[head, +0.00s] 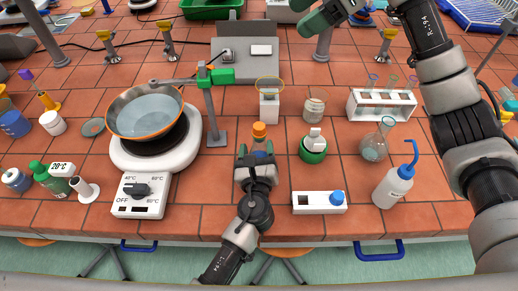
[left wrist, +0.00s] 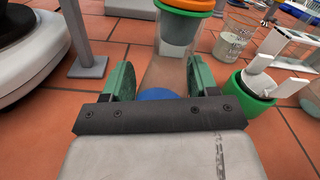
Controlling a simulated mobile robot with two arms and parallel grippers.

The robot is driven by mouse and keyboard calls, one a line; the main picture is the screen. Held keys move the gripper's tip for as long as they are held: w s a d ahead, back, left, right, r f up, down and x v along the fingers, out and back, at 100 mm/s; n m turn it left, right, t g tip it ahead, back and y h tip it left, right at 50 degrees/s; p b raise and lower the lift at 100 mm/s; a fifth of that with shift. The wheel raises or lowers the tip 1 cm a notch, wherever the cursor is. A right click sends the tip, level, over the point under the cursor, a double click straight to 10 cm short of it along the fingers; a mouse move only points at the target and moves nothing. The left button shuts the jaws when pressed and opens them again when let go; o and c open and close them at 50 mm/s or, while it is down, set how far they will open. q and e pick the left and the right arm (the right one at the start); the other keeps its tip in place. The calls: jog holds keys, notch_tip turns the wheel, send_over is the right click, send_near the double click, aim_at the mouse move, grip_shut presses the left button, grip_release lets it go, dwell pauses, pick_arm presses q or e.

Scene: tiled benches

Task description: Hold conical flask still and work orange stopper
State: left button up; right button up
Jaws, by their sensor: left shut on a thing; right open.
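The conical flask stands upright on the tiled bench, with an orange stopper (head: 259,130) in its neck. My left gripper (head: 257,160) is shut around the flask and hides most of its body in the head view. In the left wrist view the glass flask (left wrist: 158,80) shows between the two green fingers, with blue at its base. The orange stopper (left wrist: 188,4) is at the top edge there, partly cut off. My right gripper (head: 312,18) is open and empty, raised at the top edge of the head view, well away from the stopper.
A hotplate (head: 140,190) with an orange-rimmed pan is at left, beside a stand (head: 215,125). At right are a green pot (head: 313,153), a white box with blue knob (head: 318,202), a second flask (head: 376,145), a wash bottle (head: 393,187) and a tube rack (head: 382,105).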

pick_arm(q)
jog(key=shift+f, duration=0.1)
pick_arm(e)
jog(key=s+a+f+n+h, duration=0.3)
jog(key=s+a+f+h, duration=0.1)
jog(key=a+f, duration=0.15)
jog(key=n+h, duration=0.4)
jog(key=h, duration=0.2)
send_near(259, 126)
jog(key=shift+w+d, duration=0.15)
jog(key=shift+d, duration=0.05)
notch_tip(259, 126, down, 12)
jog(key=c, duration=1.1)
jog(key=shift+r, duration=0.1)
jog(key=shift+c, duration=0.2)
jog(key=shift+r, duration=0.1)
